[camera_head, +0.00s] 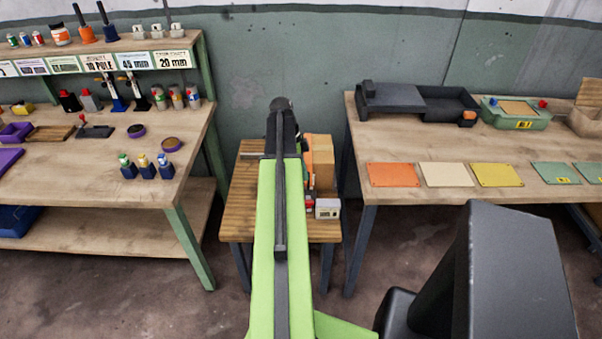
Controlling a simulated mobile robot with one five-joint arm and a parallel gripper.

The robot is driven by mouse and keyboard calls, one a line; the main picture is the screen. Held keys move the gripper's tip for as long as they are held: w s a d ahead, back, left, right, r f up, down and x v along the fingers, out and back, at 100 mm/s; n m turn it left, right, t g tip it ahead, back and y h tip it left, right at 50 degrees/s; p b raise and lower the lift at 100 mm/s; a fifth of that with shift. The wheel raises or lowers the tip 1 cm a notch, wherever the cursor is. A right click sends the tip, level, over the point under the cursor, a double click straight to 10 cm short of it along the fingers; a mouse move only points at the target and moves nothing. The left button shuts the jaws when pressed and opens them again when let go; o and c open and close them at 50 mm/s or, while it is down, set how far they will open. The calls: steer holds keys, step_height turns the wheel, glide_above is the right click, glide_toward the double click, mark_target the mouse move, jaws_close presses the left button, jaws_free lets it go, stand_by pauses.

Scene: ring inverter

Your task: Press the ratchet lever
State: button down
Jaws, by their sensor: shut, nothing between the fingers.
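My green arm reaches away over the small wooden table (240,205) in the middle, with a dark joint at its far end. My gripper cannot be made out beyond that joint. On the small table, partly behind my arm, is a device with an orange part (322,160) and a tan block (318,152). A small light box with a display (327,208) sits at its front right. I cannot make out a ratchet lever there; my arm covers much of that table. On the left bench, a dark base with a short red-topped lever (95,130) lies flat.
The left bench (180,190) holds small bottles, tools and a labelled shelf (140,45). The right bench (400,145) holds a dark tray (420,102), a green box (517,112) and coloured mats.

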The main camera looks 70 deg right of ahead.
mark_target(309, 201)
steer(key=b+x, duration=0.2)
steer(key=a+b+x, duration=0.1)
steer(key=x, duration=0.2)
steer(key=b+x, duration=0.2)
steer(key=shift+w+a+f+b, duration=0.2)
steer(key=shift+f+b, duration=0.1)
steer(key=shift+a+f, duration=0.15)
steer(key=shift+a, duration=0.05)
